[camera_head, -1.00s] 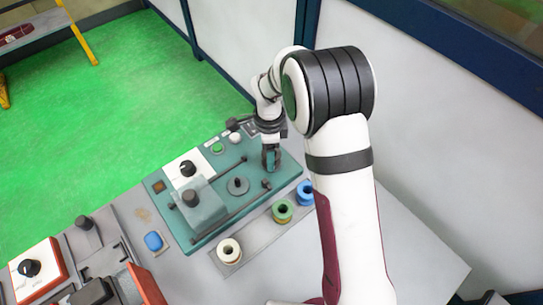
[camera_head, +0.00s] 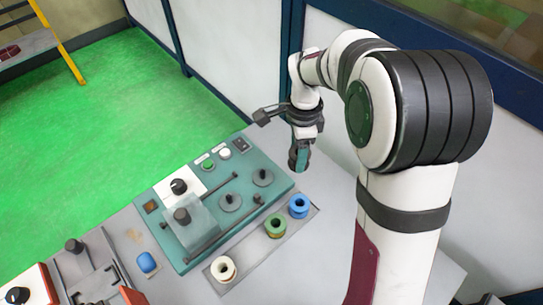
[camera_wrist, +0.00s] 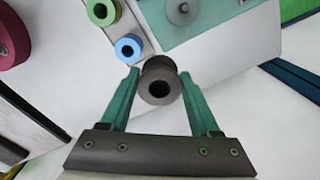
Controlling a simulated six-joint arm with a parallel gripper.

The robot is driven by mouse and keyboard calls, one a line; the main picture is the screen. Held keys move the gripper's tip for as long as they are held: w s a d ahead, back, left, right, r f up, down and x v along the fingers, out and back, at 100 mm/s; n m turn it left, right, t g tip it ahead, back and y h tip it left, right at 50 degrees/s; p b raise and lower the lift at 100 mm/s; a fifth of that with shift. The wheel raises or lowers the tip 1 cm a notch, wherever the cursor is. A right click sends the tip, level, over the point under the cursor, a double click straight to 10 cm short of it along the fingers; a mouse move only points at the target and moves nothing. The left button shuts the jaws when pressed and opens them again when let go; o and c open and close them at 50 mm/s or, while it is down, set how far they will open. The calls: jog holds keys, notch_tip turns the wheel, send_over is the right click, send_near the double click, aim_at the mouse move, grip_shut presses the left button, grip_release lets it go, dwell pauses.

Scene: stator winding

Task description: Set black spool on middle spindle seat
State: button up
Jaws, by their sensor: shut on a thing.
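The black spool (camera_wrist: 158,66) is between the green fingers of my gripper (camera_wrist: 159,82) in the wrist view, its bore facing the camera. In the head view my gripper (camera_head: 299,158) is raised beside the right end of the teal board (camera_head: 215,247), and the spool is not clearly distinguishable there. The middle spindle seat (camera_head: 230,202) is a grey disc with a short post, bare. The right seat (camera_head: 263,178) is also bare. The left seat is not clearly visible; a clear block with a black knob (camera_head: 182,215) stands there.
A grey strip (camera_head: 250,255) in front of the board carries white (camera_head: 222,269), green (camera_head: 276,225) and blue (camera_head: 298,206) spools. Dark rods (camera_head: 215,238) run along the board beside the middle seat. A blue button-like piece (camera_head: 147,262) lies left. Table right of the strip is clear.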

jog(key=shift+s+d+r, duration=0.2)
jog(key=shift+d+r, duration=0.5)
jog(key=shift+d, duration=0.25)
jog(key=s+a+n, duration=0.1)
jog(key=a+n, duration=0.2)
jog(key=a, duration=0.5)
jog(key=n, duration=0.3)
send_over(227, 197)
notch_tip(227, 197, down, 2)
jog(key=shift+f, duration=1.9)
jog(key=shift+f, duration=0.1)
jog(key=shift+f, duration=0.9)
jog(key=shift+f, duration=0.1)
jog(key=shift+f, duration=0.65)
